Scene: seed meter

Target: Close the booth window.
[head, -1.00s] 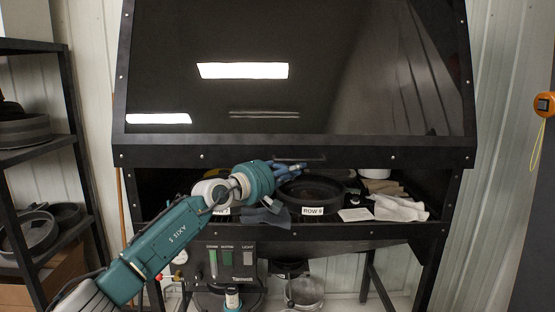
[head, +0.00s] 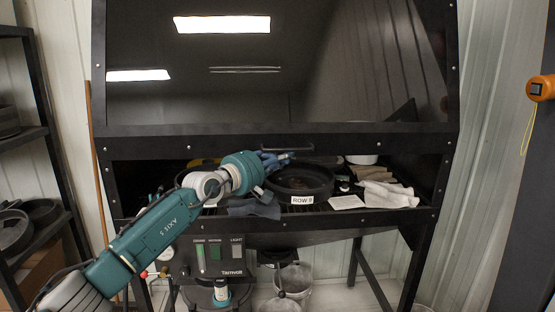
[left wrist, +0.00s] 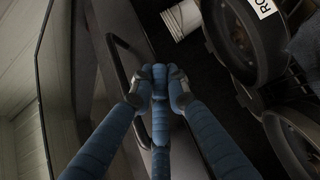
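The booth window (head: 270,70) is a dark glass panel in a black frame, raised above an open gap at the front of the booth. A thin bar handle (head: 287,150) sits on its lower rail; it also shows in the left wrist view (left wrist: 118,58). My left gripper (head: 286,157) is right by the handle, at the top of the gap. In the left wrist view its blue fingers (left wrist: 160,78) are drawn together at the tips, with the handle beside and partly behind them. I cannot see the handle held between them. My right gripper is out of view.
In the gap lie a black round pan labelled ROW 9 (head: 300,184), a dark cloth (head: 254,208), a white card (head: 346,202) and pale gloves (head: 388,193). A control panel (head: 220,257) hangs below. A shelf rack (head: 50,150) stands left.

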